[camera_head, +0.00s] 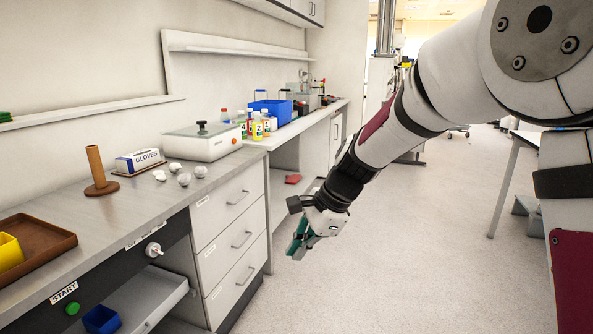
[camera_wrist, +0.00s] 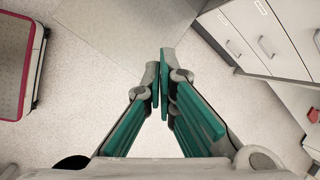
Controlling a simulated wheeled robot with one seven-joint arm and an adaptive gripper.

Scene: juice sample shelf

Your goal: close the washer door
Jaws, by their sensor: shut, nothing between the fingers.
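The washer sits under the counter at the lower left of the head view, below a black panel with a green START button (camera_head: 72,309) and a knob (camera_head: 153,250). Its washer door (camera_head: 150,300) appears folded down, open, as a flat light-grey panel with a raised edge. My gripper (camera_head: 301,246) is shut and empty, pointing down over the floor, right of the drawers and apart from the door. Its green fingertips (camera_wrist: 163,88) meet in the wrist view.
A blue bin (camera_head: 102,320) sits at the washer opening. A drawer cabinet (camera_head: 233,235) stands between the door and my gripper. The counter holds a brown tray (camera_head: 45,250), a glove box (camera_head: 138,161) and a scale-like device (camera_head: 201,142).

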